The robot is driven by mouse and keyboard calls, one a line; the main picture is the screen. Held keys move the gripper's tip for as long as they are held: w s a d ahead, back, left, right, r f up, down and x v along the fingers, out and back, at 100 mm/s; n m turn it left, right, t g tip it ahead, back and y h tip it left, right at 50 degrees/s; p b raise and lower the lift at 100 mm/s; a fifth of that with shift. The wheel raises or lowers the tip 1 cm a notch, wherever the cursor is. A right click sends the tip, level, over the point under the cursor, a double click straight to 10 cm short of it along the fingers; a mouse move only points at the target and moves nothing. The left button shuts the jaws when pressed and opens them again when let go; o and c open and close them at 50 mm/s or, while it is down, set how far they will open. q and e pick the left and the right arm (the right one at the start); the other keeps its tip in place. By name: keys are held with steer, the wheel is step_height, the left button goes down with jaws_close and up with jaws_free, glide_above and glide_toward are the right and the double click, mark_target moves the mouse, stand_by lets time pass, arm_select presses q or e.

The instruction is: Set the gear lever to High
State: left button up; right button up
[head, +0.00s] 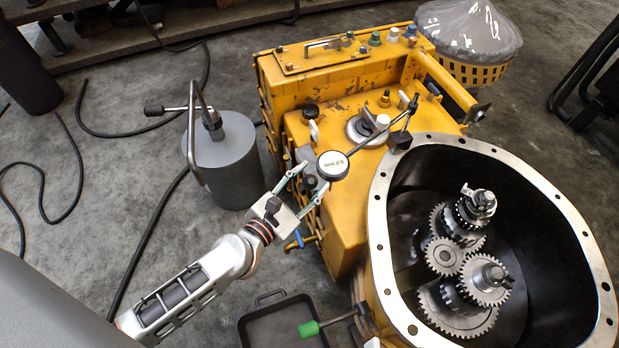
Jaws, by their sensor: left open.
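The yellow gearbox (345,225) stands in the middle of the head view. My left gripper (311,180) is open at its left top edge, next to a round white-faced dial reading "0.0 mm" (333,164). A dark knob (310,184) shows between its fingers; I cannot tell whether they touch it. A thin black rod (400,126) rises to the right of the dial. A green-handled lever (311,328) sticks out left from the lower side of the housing. No High mark is readable, and I cannot tell which of these is the gear lever. My right gripper is not in view.
The open bell housing (378,235) with several gears (445,256) is at the right. A grey cylinder (222,160) with a bent metal handle stands left of the gearbox. A dark tray (272,312) lies below. A covered yellow basket (468,70) stands behind. Cables cross the floor.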

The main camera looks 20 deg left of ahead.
arm_select(q)
step_height(320, 180, up, 10)
stand_by(0.6)
stand_by(0.4)
